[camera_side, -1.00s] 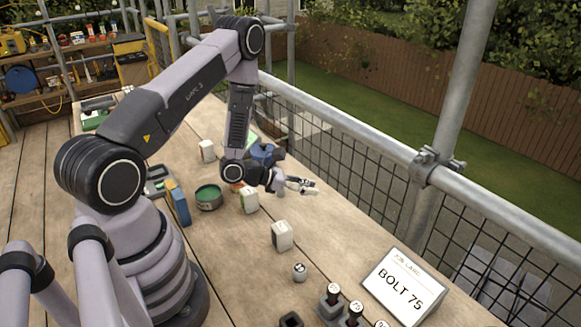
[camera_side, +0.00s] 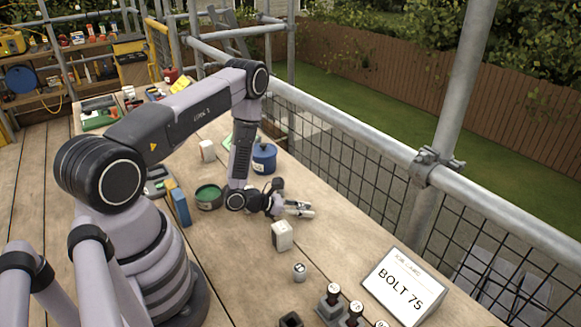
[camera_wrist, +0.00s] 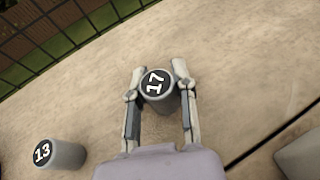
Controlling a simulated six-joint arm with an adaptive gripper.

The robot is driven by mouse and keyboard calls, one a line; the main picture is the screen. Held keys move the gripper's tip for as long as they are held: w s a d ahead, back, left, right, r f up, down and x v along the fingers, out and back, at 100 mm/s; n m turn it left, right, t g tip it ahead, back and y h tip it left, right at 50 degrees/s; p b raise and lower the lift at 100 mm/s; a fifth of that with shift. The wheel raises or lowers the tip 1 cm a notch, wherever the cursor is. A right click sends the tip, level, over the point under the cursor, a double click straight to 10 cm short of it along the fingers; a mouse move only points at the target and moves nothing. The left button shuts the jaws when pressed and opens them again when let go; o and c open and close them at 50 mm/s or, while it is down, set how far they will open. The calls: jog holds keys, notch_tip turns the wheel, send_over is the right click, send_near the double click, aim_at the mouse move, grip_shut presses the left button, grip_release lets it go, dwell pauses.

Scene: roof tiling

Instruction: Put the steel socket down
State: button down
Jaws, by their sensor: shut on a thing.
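A steel socket with a black top marked 17 (camera_wrist: 157,86) stands between the two fingers of my gripper (camera_wrist: 160,80) in the wrist view. The fingers are shut on its sides. In the side view my gripper (camera_side: 306,208) reaches low over the bench toward the railing, and the held socket is hard to make out there. Whether its base touches the wood cannot be told. A second grey socket, marked 13 (camera_wrist: 58,153), stands apart at lower left in the wrist view. A small grey socket (camera_side: 299,271) also stands on the bench in the side view.
A white box (camera_side: 282,236) stands close to my gripper. Behind are a blue pot (camera_side: 264,158) and a green-topped tin (camera_side: 208,196). Bare wood lies toward the mesh railing.

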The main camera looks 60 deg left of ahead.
jog(key=c, duration=0.9)
grip_release()
